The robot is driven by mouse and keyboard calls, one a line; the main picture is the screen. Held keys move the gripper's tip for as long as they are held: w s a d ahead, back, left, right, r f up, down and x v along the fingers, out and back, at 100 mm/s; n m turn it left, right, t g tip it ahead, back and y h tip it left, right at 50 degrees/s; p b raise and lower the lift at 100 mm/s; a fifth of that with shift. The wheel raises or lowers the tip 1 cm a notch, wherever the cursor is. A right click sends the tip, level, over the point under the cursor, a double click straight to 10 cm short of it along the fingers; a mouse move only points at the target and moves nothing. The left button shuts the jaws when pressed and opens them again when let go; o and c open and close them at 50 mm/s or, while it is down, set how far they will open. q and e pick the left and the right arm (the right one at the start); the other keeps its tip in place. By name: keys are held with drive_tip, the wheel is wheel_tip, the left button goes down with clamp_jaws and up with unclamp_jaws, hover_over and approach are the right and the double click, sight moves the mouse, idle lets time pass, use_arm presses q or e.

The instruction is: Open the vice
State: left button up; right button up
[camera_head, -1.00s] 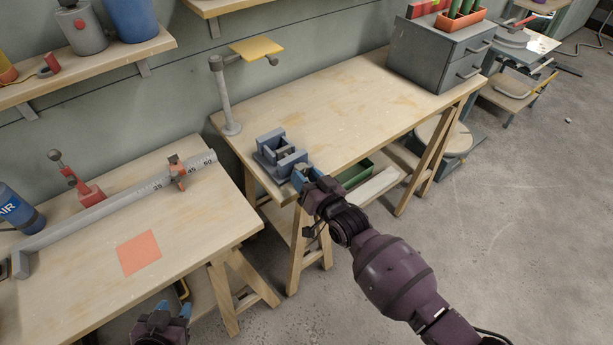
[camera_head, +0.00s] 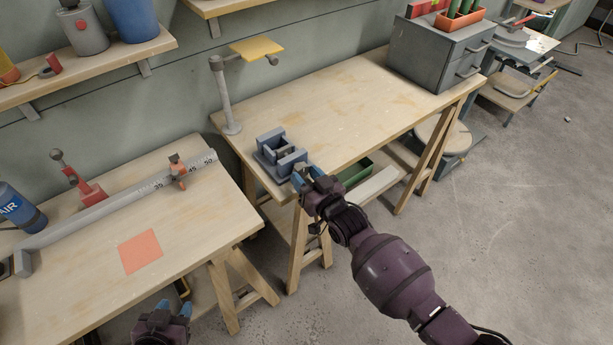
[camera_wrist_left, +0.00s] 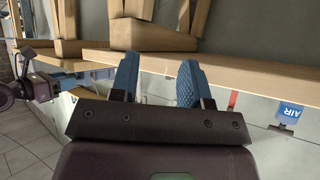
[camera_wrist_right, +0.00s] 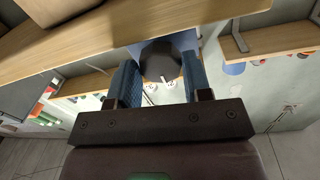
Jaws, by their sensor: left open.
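The blue-grey vice (camera_head: 268,158) sits at the near left corner of the right-hand workbench (camera_head: 340,110). A dark round knob (camera_wrist_right: 160,62) in front of its blue-grey body shows in the right wrist view. My right gripper (camera_head: 307,175) is at the vice's near side, fingers apart, with the knob between or just beyond the fingertips (camera_wrist_right: 161,62); contact cannot be told. My left gripper (camera_head: 172,308) is low at the bottom of the head view, away from the vice. Its fingers (camera_wrist_left: 158,65) are open and empty in the left wrist view.
The left bench (camera_head: 190,222) holds a measuring bar (camera_head: 120,202), an orange square (camera_head: 140,251) and a blue AIR canister (camera_head: 20,210). A lamp-like stand (camera_head: 226,100) rises behind the vice. A grey drawer cabinet (camera_head: 436,55) stands at the far end. The bench middle is mostly clear.

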drive_tip(key=o, duration=0.4)
drive_tip(key=shift+c, duration=0.2)
drive_tip(key=p+v, duration=0.1)
drive_tip(key=v, duration=0.9)
drive_tip(key=shift+s+d, duration=0.2)
drive_tip(key=shift+s, duration=0.15)
drive_tip(key=shift+f, duration=0.15)
